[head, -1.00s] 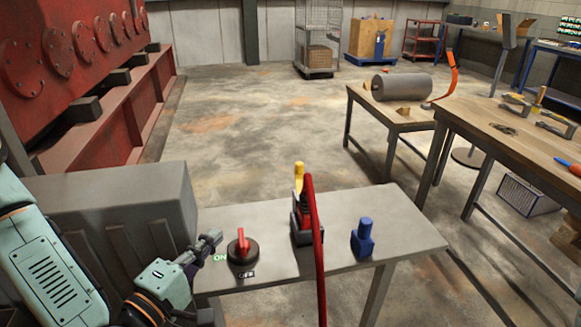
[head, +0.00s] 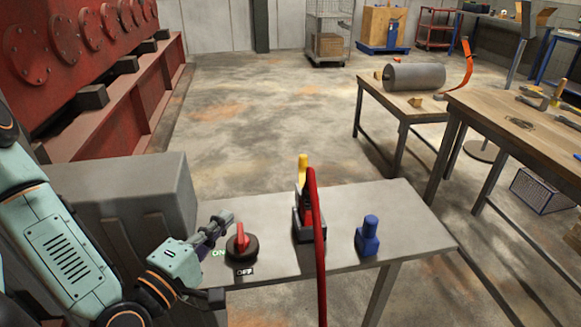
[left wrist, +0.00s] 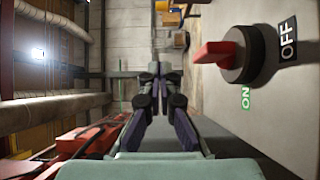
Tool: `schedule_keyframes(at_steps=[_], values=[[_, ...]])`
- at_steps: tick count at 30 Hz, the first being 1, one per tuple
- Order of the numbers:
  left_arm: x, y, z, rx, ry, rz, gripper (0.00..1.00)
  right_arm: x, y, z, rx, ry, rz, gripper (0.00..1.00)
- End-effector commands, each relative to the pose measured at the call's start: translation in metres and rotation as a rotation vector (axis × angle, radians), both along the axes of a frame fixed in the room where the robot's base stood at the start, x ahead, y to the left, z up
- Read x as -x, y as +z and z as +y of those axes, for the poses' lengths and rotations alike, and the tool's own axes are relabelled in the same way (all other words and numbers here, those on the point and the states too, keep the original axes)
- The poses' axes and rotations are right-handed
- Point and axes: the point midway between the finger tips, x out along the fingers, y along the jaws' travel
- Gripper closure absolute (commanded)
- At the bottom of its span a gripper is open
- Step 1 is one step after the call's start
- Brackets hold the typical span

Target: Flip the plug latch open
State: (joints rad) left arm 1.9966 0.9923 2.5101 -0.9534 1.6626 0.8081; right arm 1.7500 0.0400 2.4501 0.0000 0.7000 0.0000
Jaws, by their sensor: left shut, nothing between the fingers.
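A plug unit (head: 308,222) stands on the grey metal table, with a dark base and red parts. A yellow lever (head: 302,168) sticks upright at its back; I take it for the latch. A thick red cable (head: 318,260) rises in front and hides part of the unit. My left gripper (head: 228,217) is shut and empty, just left of and behind the red rotary switch (head: 241,246), apart from the plug. In the left wrist view the gripper (left wrist: 156,72) points past the switch (left wrist: 235,55); the plug does not show there. My right gripper is out of view.
The grey table (head: 400,215) also bears a blue plug-like piece (head: 368,236) right of the cable. A big grey box (head: 110,200) stands to the left. Wooden workbenches (head: 520,120) are at the right. Open floor lies behind the table.

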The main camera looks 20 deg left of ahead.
Motion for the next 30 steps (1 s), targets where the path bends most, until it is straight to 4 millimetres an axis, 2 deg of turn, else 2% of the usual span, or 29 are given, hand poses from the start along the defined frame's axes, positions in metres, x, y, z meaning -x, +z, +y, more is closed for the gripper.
schedule_keyframes(at_steps=[1, 13, 30], values=[[-0.006, -0.002, -0.001, -0.001, -0.003, -0.005, 1.0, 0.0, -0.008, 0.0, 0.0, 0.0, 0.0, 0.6], [-0.051, -0.002, -0.005, -0.003, -0.001, -0.005, 1.0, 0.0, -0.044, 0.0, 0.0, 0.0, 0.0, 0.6], [-0.109, 0.0, -0.012, -0.006, -0.002, -0.003, 1.0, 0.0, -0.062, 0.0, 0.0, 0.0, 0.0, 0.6]])
